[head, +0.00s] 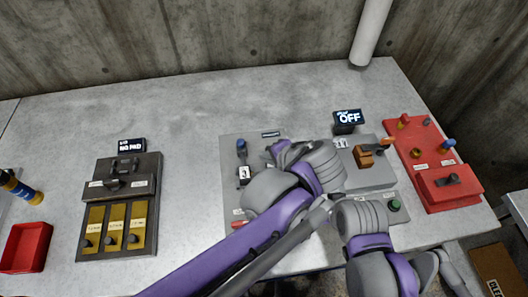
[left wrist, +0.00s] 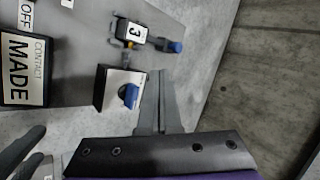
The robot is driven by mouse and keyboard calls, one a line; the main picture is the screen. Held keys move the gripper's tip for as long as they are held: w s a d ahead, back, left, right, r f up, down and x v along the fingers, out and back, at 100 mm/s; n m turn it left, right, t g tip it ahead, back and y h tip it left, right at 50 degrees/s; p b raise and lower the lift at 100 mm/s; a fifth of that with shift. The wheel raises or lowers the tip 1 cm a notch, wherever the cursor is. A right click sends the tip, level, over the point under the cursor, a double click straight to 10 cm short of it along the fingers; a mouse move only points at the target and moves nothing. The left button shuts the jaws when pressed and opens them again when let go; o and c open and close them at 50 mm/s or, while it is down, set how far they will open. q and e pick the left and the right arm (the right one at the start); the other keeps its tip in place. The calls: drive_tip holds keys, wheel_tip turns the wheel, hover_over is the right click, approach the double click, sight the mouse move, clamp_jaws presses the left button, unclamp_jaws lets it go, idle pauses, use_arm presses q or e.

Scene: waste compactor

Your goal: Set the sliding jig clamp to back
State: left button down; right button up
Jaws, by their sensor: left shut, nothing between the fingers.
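No part is labelled as the sliding jig clamp where I can read it. An orange-brown block (head: 366,157) sits on a raised grey box (head: 372,178) on the grey panel, right of my arm; it may be the clamp. My left gripper (head: 280,148) is over the grey panel (head: 232,200), partly hidden by its own wrist. In the left wrist view its fingers (left wrist: 160,98) are shut and empty, beside a black-and-white block with a blue knob (left wrist: 129,96). I cannot tell whether they touch it. My right gripper is not clearly visible.
A tag marked 3 (left wrist: 130,34) and a CONTACT MADE sign (left wrist: 22,68) are near the fingers. An OFF display (head: 348,117) stands behind the box. A red panel (head: 420,165) is at the right and a dark panel (head: 122,190) at the left. Bare table lies between panels.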

sight(242, 146)
use_arm(q)
drive_tip(key=x, duration=0.7)
drive_tip(key=shift+w+a+f, duration=0.1)
drive_tip(key=shift+w+f, duration=0.05)
drive_tip(key=shift+f, duration=0.1)
drive_tip(key=shift+w+a, duration=0.65)
drive_tip(key=shift+w, duration=0.4)
drive_tip(key=shift+w+a+f, duration=0.2)
drive_tip(key=shift+w+a, duration=0.1)
drive_tip(key=shift+w, duration=0.3)
drive_tip(key=w, duration=0.3)
drive_tip(key=shift+w+a, duration=0.15)
drive_tip(key=shift+w, duration=0.2)
drive_tip(key=shift+s, duration=0.1)
